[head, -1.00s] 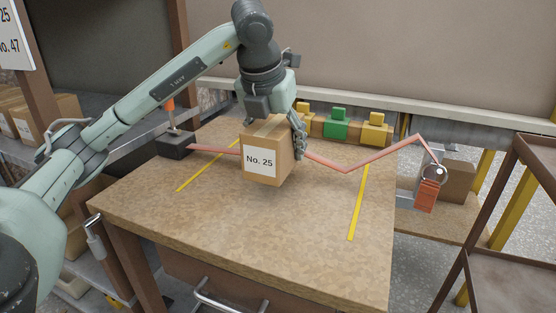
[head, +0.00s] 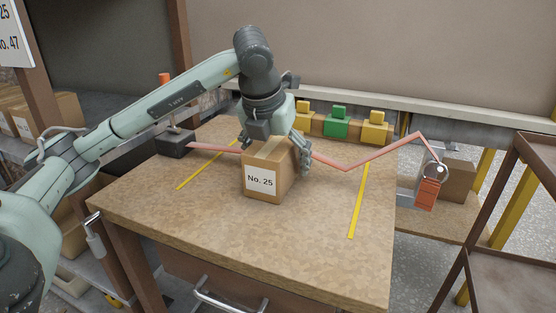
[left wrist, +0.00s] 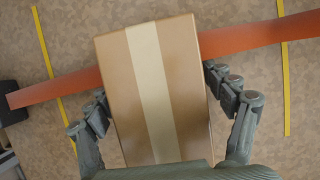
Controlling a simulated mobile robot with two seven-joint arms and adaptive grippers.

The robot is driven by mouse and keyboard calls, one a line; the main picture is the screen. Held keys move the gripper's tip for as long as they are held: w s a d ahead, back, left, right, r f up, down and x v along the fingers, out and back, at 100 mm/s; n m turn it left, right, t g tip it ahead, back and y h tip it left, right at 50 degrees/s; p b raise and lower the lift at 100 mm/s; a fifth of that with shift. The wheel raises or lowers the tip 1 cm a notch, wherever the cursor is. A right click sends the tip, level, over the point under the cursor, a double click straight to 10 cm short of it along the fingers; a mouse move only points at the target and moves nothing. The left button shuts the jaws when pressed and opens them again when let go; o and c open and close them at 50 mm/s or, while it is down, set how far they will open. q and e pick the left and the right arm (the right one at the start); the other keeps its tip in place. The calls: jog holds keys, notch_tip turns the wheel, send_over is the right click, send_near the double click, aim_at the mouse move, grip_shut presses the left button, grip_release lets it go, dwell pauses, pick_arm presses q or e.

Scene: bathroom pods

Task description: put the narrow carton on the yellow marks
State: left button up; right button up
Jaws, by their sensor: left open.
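The narrow carton (head: 260,182), brown with pale tape and a "No. 25" label, stands upright on the wooden table. It is between the left yellow mark (head: 207,165) and the right yellow mark (head: 358,202), apart from both. My left gripper (head: 273,150) is over it from above, open, with fingers on either side of the carton. The left wrist view shows the carton top (left wrist: 155,85) between the spread fingers, with both yellow strips further out. The far-side fingers are partly hidden in the head view. My right gripper is not in view.
A red strip (head: 385,155) crosses the table behind the carton, from a dark block (head: 175,143) to a round-headed device (head: 434,172) at right. Green (head: 335,125) and yellow blocks line the back edge. The table front is clear.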

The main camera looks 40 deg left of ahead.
aim_at(275, 141)
pick_arm(q)
jog(key=p+v, duration=0.1)
jog(key=v, duration=0.6)
jog(key=shift+w, duration=0.1)
jog(key=p+v, duration=0.1)
jog(key=v, duration=0.3)
jog(key=shift+r, duration=0.2)
jog(key=shift+s+r+p, duration=0.3)
jog(key=shift+s+r, duration=0.05)
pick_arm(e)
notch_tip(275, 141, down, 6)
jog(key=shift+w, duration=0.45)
pick_arm(q)
jog(key=shift+s+f, duration=0.1)
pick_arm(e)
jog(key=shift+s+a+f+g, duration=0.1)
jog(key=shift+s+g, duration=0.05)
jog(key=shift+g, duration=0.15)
